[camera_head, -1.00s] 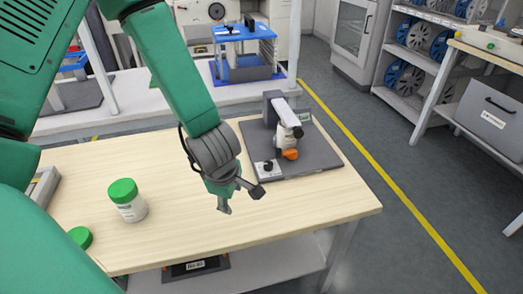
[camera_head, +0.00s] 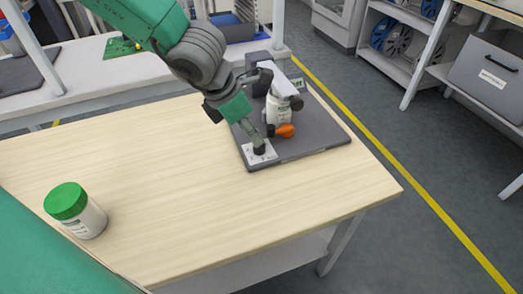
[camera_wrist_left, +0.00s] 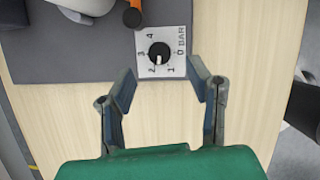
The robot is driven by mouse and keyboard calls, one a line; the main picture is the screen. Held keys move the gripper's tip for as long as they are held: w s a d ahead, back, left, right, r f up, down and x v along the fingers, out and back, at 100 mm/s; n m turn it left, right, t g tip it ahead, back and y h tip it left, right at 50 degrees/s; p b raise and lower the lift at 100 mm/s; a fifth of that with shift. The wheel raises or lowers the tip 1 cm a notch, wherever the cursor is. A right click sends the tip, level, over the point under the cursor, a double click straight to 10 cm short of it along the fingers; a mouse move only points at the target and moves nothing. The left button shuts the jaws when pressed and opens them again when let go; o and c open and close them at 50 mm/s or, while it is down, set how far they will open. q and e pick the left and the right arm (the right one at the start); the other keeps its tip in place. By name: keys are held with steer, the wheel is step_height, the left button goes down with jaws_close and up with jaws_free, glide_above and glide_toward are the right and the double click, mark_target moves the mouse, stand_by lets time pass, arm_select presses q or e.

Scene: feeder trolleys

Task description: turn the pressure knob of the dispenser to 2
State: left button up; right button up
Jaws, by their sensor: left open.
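The pressure knob (camera_wrist_left: 159,54) is black with a white mark. It sits on a white dial plate (camera_wrist_left: 182,64) marked 0 to 4 BAR. The mark points down in the left wrist view, around the 1 and 2; I cannot tell exactly where. The knob also shows in the head view (camera_head: 259,149) at the front corner of the dispenser's grey base (camera_head: 312,143). My left gripper (camera_head: 263,112) is open and empty, close to the knob. In the left wrist view the knob lies just beyond the gap between its fingertips (camera_wrist_left: 162,84). My right gripper is not in view.
A green-lidded jar (camera_head: 76,211) stands on the wooden table (camera_head: 180,190) at the left. The table's middle is clear.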

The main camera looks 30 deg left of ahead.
mark_target(265, 147)
arm_select(q)
steer(key=f, duration=0.1)
steer(key=w+f+b, duration=0.1)
steer(key=f, duration=0.1)
steer(key=a+f+b, duration=0.1)
steer(key=f, duration=0.1)
steer(key=shift+w, duration=0.2)
steer(key=d, duration=0.3)
steer(key=shift+w+f, duration=0.25)
steer(key=shift+w, duration=0.05)
steer(key=shift+d, duration=0.25)
steer(key=shift+a, duration=0.4)
steer(key=shift+c, duration=0.8)
steer(key=shift+s+a, duration=0.1)
steer(key=shift+a, duration=0.35)
steer(key=c, duration=0.6)
steer(key=shift+a+f, duration=0.15)
steer(key=shift+a, duration=0.2)
jaws_close()
steer(key=shift+d+r, duration=0.2)
steer(key=shift+d, duration=0.35)
steer(key=shift+a+f, duration=0.1)
steer(key=shift+a, duration=0.2)
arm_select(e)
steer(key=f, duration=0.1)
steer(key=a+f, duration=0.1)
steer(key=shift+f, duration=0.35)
